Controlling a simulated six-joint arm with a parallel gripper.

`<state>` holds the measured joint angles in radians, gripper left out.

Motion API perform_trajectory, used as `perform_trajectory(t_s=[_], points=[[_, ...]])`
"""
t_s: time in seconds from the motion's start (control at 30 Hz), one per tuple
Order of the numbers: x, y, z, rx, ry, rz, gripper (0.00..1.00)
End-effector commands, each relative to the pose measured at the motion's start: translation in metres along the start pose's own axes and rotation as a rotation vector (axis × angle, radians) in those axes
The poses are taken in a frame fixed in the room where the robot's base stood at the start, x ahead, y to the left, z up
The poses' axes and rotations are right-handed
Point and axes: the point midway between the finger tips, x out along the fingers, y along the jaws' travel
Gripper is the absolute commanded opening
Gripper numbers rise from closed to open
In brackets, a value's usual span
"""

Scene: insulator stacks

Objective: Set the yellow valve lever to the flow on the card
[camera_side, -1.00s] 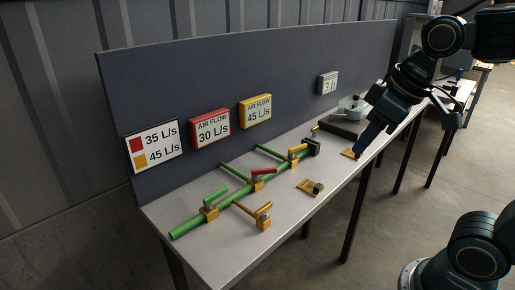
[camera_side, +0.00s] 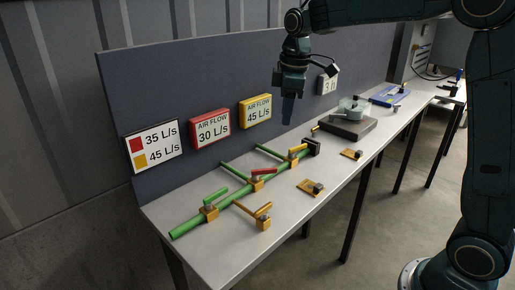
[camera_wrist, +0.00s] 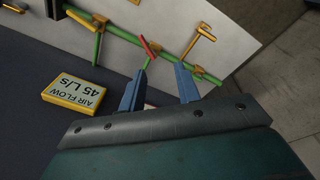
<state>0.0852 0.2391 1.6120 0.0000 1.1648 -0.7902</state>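The yellow valve lever (camera_side: 298,149) sits on the green pipe (camera_side: 187,227) near its far end; in the wrist view the yellow lever (camera_wrist: 79,19) lies at the upper left. The card (camera_side: 153,145) reads 35 L/s beside a red square and 45 L/s beside a yellow square. The yellow air flow display (camera_side: 255,111) reads 45 L/s; it shows upside down in the wrist view (camera_wrist: 78,93). My gripper (camera_side: 287,122) hangs above the bench, apart from the levers. Its blue fingers (camera_wrist: 160,88) are apart with nothing between them.
A red lever (camera_side: 263,171) and a green lever (camera_side: 216,195) share the pipe. The red display (camera_side: 210,130) reads 30 L/s. A loose brass valve (camera_side: 262,215) and small brass pieces (camera_side: 311,187) lie nearer the front. A dark block (camera_side: 348,125) stands to the right.

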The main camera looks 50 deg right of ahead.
Motion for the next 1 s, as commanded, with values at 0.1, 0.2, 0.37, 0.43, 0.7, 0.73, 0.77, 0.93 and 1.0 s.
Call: perform_trajectory(t_s=[0.1,0.2,0.37,0.43,0.7,0.73,0.77,0.93,1.0], points=[[0.021,0.02,-0.013,-0.062,-0.026,-0.027,0.33],[0.038,0.034,-0.022,-0.116,-0.044,-0.048,0.33],[0.062,0.051,-0.033,-0.188,-0.065,-0.078,0.33],[0.07,0.056,-0.036,-0.211,-0.07,-0.087,0.33],[0.08,0.063,-0.04,-0.242,-0.078,-0.1,0.33],[0.08,0.063,-0.04,-0.242,-0.078,-0.1,0.33],[0.08,0.063,-0.04,-0.242,-0.077,-0.1,0.33],[0.084,0.062,-0.04,-0.242,-0.078,-0.1,0.33],[0.087,0.062,-0.039,-0.241,-0.078,-0.101,0.33]])
